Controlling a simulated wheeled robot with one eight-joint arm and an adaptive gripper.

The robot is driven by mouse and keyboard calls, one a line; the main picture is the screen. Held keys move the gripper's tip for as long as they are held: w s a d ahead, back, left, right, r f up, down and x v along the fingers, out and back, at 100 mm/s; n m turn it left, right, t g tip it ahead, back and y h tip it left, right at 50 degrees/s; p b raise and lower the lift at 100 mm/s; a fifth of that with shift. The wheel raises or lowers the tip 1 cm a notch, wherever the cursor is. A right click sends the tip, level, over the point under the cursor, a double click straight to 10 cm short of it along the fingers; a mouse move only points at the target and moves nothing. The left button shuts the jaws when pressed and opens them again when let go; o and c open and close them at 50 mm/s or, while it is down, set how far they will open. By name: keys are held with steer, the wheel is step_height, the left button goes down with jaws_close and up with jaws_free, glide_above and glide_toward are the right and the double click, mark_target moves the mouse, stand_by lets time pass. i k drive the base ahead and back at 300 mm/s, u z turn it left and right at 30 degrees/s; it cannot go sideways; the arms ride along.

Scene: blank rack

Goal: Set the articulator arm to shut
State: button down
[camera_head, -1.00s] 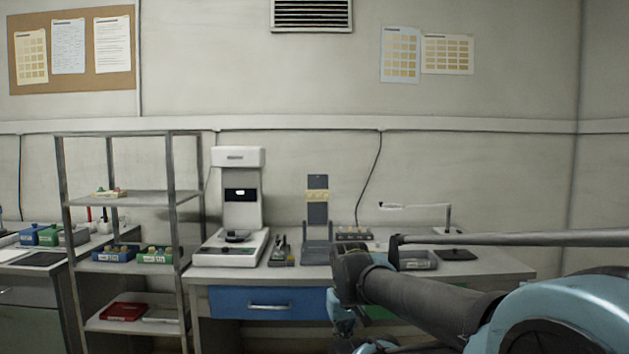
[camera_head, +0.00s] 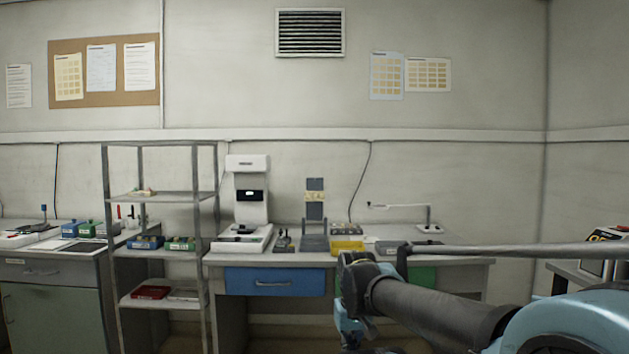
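What looks like the articulator (camera_head: 315,241) stands on the bench left of centre. It has a grey base and a dark upright plate with a pale yellowish band across it. The plate stands roughly vertical above the base, so it looks open. It is far off and small, so its hinge cannot be made out. My arm reaches in from the right, and its dark forearm ends in front of the bench. A blue link hangs below that end. My gripper is not in view.
The bench has a blue drawer (camera_head: 275,282). On it stand a white device (camera_head: 249,205), a yellow tray (camera_head: 347,246) and a lamp (camera_head: 428,215). A metal rack (camera_head: 208,230) stands left, a cabinet (camera_head: 55,312) beyond it. Another table (camera_head: 578,282) is at right.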

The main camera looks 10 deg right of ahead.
mark_target(313, 193)
steer(key=u, duration=0.55)
steer(key=i, duration=1.2)
steer(key=z, duration=0.8)
